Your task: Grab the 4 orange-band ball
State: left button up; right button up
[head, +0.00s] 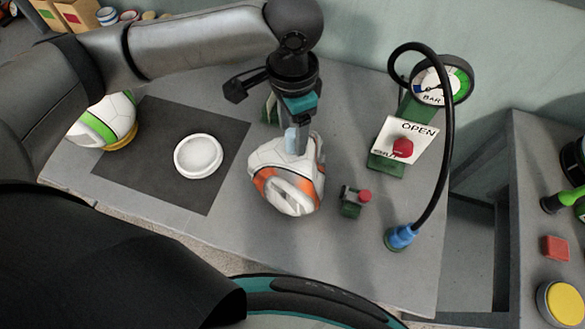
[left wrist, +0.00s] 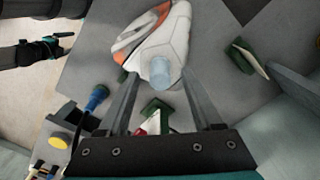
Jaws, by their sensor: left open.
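The orange-band ball (head: 287,175) lies on the grey table right of the dark mat; it is white and looks creased and partly sunken. A pale blue nub on top of it shows in the left wrist view (left wrist: 160,72). My left gripper (head: 297,138) comes down over the ball from behind. In the left wrist view its fingers (left wrist: 158,78) are spread, one on each side of the nub; whether they touch it I cannot tell. What looks like my right gripper (left wrist: 42,50) is at the upper left of the left wrist view, its jaws unclear.
A green-band ball (head: 105,125) and a white ring (head: 198,155) are at the dark mat (head: 222,180). A small red-knobbed device (head: 352,200) is right of the ball. Further right stand a gauge (head: 441,82), an OPEN sign (head: 412,136) and a black hose with a blue end (head: 400,237).

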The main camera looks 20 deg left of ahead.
pick_arm(q)
notch_tip(320, 180, down, 2)
jog(key=shift+f, duration=0.1)
grip_shut()
dwell(0.5)
dwell(1.0)
